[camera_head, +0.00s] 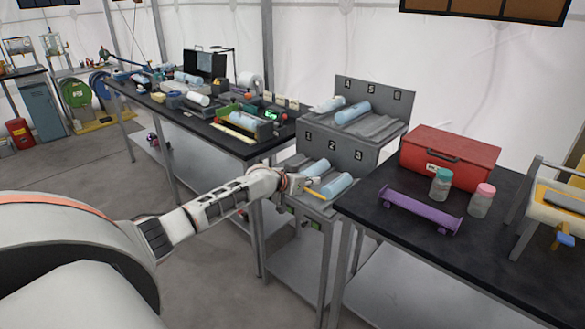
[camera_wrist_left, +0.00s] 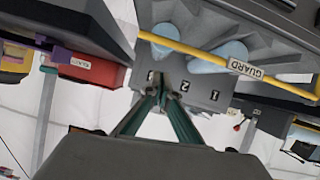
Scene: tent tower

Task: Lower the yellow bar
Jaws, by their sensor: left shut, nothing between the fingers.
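The yellow bar (camera_head: 316,194) shows as a short stretch in front of the lower tier of the grey rack (camera_head: 336,150), right by my left gripper. In the left wrist view the yellow bar (camera_wrist_left: 188,49), with a "GUARD" label, runs slantwise across the rack front. My left gripper (camera_head: 303,184) is shut and empty; its fingertips (camera_wrist_left: 161,82) appear close to the bar, below it in the picture. I cannot tell whether they touch. Pale blue cylinders (camera_head: 337,186) lie in the lower slots behind the bar. My right gripper is not in view.
A cluttered workbench (camera_head: 215,130) stands at left. The rack's upper tier holds more pale cylinders (camera_head: 352,112). Floor at centre left is clear.

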